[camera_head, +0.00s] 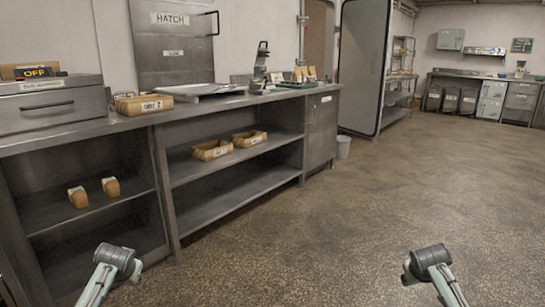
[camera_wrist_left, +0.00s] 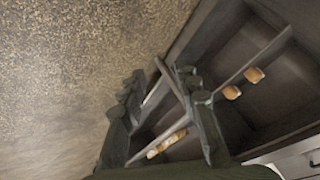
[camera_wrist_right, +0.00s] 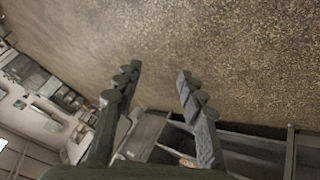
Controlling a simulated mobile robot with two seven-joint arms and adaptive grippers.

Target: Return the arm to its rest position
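The task names only an arm. Parts of my left and right arms show at the bottom left and bottom right of the head view, with no gripper fingers visible there. In the left wrist view my left gripper (camera_wrist_left: 160,76) is open, its fingers apart with nothing between them. Beyond it are floor and the open shelves. In the right wrist view my right gripper (camera_wrist_right: 159,72) is open and empty over the floor. Neither gripper touches anything that I can see.
A steel counter (camera_head: 225,103) with open shelves runs along the left. Two loaves (camera_head: 111,187) and two crates (camera_head: 212,150) sit on its shelves. A bin (camera_head: 343,147) stands beyond. The floor (camera_head: 330,220) is clear.

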